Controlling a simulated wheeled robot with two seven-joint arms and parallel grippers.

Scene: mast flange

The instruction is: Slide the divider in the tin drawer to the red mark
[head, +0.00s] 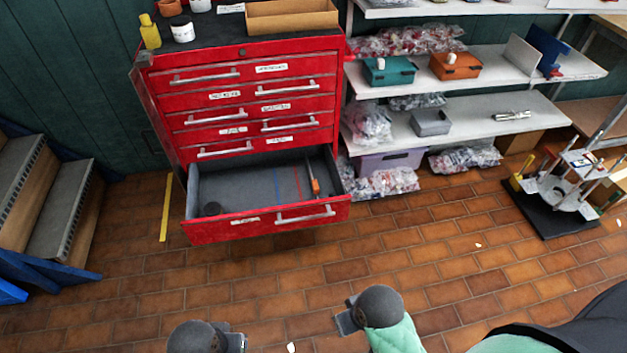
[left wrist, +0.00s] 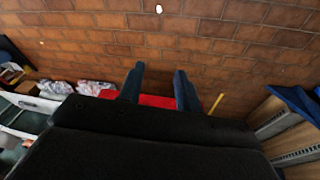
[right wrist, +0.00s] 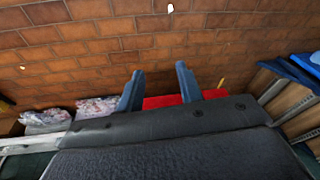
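The tin drawer (head: 210,232) is the pulled-out bottom drawer of a red cabinet, with a grey floor. The red mark (head: 297,180) is a thin line across its floor, right of a blue line (head: 277,186). A thin dark upright piece that looks like the divider (head: 309,172) stands right of the red mark, near the drawer's right side. An orange piece (head: 315,186) shows at its front; I cannot tell whether they are joined. My left gripper (head: 240,343) and right gripper (head: 346,319) are in front of the drawer, well apart from it. Both are open and empty in the wrist views (left wrist: 158,88) (right wrist: 159,85).
Shelves (head: 470,112) with boxes and bags stand right of the cabinet. Steps (head: 60,205) are at left. A black-based stand (head: 560,222) is at right. The brick floor between is mostly clear.

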